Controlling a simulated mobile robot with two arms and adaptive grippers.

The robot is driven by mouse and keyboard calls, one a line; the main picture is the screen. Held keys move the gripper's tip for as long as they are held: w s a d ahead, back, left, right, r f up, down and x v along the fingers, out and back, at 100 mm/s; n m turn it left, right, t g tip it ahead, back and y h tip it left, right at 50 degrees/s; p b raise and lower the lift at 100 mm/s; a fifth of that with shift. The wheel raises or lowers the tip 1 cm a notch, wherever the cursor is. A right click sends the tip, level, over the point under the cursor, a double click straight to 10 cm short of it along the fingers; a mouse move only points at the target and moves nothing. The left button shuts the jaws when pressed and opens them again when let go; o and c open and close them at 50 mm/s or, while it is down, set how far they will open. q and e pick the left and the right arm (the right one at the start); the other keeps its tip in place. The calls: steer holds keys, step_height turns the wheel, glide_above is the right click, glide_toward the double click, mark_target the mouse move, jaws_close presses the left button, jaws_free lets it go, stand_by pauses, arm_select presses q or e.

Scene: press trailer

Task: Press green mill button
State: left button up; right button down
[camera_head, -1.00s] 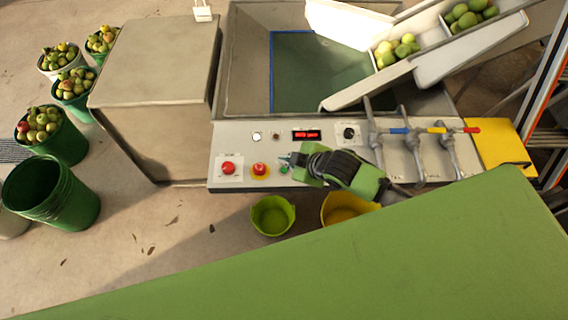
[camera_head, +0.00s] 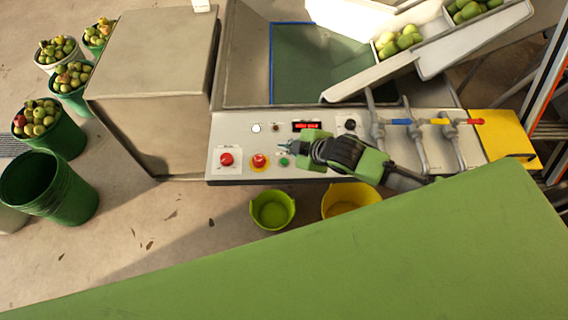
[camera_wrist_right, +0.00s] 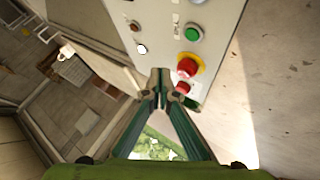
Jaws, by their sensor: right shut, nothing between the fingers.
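The green mill button (camera_head: 284,162) sits on the light control panel (camera_head: 230,139), right of a red button on a yellow base (camera_head: 259,160). My right gripper (camera_head: 286,147) is shut and empty. In the head view its tips lie just above the green button in the picture, apart from it as far as I can see. In the right wrist view a green button (camera_wrist_right: 193,34) shows on the panel, above the red button on yellow (camera_wrist_right: 188,66). The gripper's closed tips (camera_wrist_right: 160,75) are lower left of both there. My left gripper is not in view.
Another red button (camera_head: 227,159) is at the panel's left. Three valve levers with blue, yellow and red handles (camera_head: 437,122) stand to the right. A green bucket (camera_head: 272,209) and a yellow bucket (camera_head: 350,199) are below the panel. Fruit-filled buckets (camera_head: 47,126) stand left.

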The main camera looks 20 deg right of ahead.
steer(key=b, duration=0.3)
glide_above(285, 163)
step_height(285, 163, down, 4)
steer(key=shift+f, duration=0.2)
steer(key=shift+f+b, duration=0.35)
steer(key=shift+f, duration=0.35)
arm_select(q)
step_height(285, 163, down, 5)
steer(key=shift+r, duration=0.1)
arm_select(e)
steer(key=shift+f, duration=0.1)
steer(key=shift+f, duration=0.3)
steer(key=shift+f, duration=0.45)
stand_by(0.5)
steer(key=shift+d, duration=0.1)
arm_select(q)
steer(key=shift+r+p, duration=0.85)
steer(key=shift+p, duration=0.05)
arm_select(e)
steer(key=shift+r, duration=0.85)
